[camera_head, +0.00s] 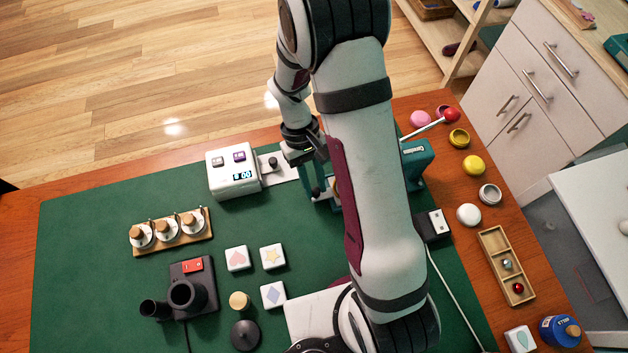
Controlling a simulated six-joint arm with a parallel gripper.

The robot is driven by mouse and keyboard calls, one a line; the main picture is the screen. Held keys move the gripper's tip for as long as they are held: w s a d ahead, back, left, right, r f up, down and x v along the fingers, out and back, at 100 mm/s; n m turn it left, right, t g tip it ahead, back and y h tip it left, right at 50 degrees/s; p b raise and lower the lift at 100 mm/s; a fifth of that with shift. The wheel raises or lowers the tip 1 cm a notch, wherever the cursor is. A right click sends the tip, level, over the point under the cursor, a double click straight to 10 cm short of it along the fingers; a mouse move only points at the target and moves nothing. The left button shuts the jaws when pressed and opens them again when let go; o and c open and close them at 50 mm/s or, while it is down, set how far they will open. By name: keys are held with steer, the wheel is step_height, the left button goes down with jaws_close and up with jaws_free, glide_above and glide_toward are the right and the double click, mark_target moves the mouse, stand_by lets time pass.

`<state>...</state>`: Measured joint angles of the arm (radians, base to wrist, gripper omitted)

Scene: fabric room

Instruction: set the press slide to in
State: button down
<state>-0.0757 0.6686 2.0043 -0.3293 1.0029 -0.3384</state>
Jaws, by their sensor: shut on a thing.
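The teal press (416,164) stands at the back right of the green mat, with a long lever ending in a red ball (452,115). My arm hides its middle. Part of its teal frame shows left of my arm. My gripper (317,172) points down at this left side and is shut on a part there, apparently the press slide. The held part is mostly hidden by the fingers and arm, so its position along its travel cannot be told.
A white box with a display (233,171) and a plate with a black knob (272,163) stand close left of my gripper. Dials (167,232), tiles (273,256) and a black holder (188,294) lie nearer. The mat's left part is clear.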

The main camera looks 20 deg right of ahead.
steer(key=d, duration=0.9)
steer(key=shift+d, duration=0.3)
steer(key=c, duration=0.7)
jaws_free()
steer(key=v, duration=1.5)
steer(key=shift+r, duration=0.35)
steer(key=shift+w+a, duration=0.15)
